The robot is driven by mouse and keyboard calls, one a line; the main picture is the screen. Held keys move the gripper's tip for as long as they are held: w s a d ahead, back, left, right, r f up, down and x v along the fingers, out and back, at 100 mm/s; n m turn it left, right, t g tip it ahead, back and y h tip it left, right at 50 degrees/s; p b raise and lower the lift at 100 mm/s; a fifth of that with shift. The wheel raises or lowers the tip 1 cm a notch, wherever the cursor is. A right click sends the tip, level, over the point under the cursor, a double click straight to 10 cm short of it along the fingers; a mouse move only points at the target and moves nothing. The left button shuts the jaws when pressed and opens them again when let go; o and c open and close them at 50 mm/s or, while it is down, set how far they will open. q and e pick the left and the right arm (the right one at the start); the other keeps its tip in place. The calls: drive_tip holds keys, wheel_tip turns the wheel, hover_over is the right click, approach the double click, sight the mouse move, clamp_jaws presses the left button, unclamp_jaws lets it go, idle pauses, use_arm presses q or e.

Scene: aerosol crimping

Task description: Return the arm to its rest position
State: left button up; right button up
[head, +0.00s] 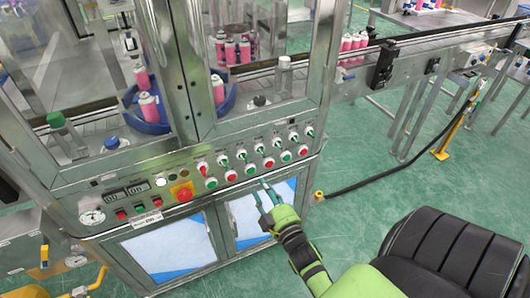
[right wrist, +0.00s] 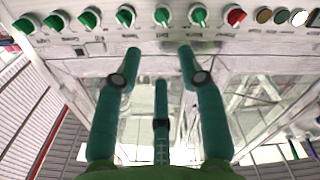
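My right gripper (head: 266,190) is in front of the machine's control panel (head: 150,200), just below the row of knobs and buttons at its right part. In the right wrist view my right gripper (right wrist: 160,58) has its green fingers spread apart, with nothing between them. Its fingertips sit close to the row of green selector knobs (right wrist: 163,17); I cannot tell for sure whether they touch the panel. My left gripper is not visible in these views.
The glass-fronted machine holds pink cans (head: 149,106) on a blue turntable (head: 222,98). A red emergency button (head: 184,194) is on the panel. A conveyor (head: 430,45) runs off to the right. Green floor (head: 380,190) is open at right, crossed by a black cable (head: 375,182).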

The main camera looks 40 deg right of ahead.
idle(0.3)
drive_tip(key=s+a+f+g+y, duration=0.1)
drive_tip(key=s+a+f+g, duration=0.2)
drive_tip(key=f, duration=0.6)
drive_tip(key=s+a+f+g+y, duration=0.1)
drive_tip(key=s+a+f+g, duration=0.2)
drive_tip(key=f, duration=0.6)
drive_tip(key=s+a+f+g+y, duration=0.1)
drive_tip(key=s+a+f+g, duration=0.2)
drive_tip(key=f, duration=0.5)
drive_tip(key=s+f+g, duration=0.3)
drive_tip(key=s+f, duration=0.4)
drive_tip(key=s, duration=0.7)
drive_tip(key=s+a+f+m+g+y, duration=0.1)
drive_tip(key=s+f+g, duration=0.3)
drive_tip(key=s, duration=0.9)
wheel_tip(320, 180, down, 3)
drive_tip(key=shift+s+a+f+g, duration=0.15)
drive_tip(key=shift+s+a+g, duration=0.05)
drive_tip(key=shift+s+g, duration=0.15)
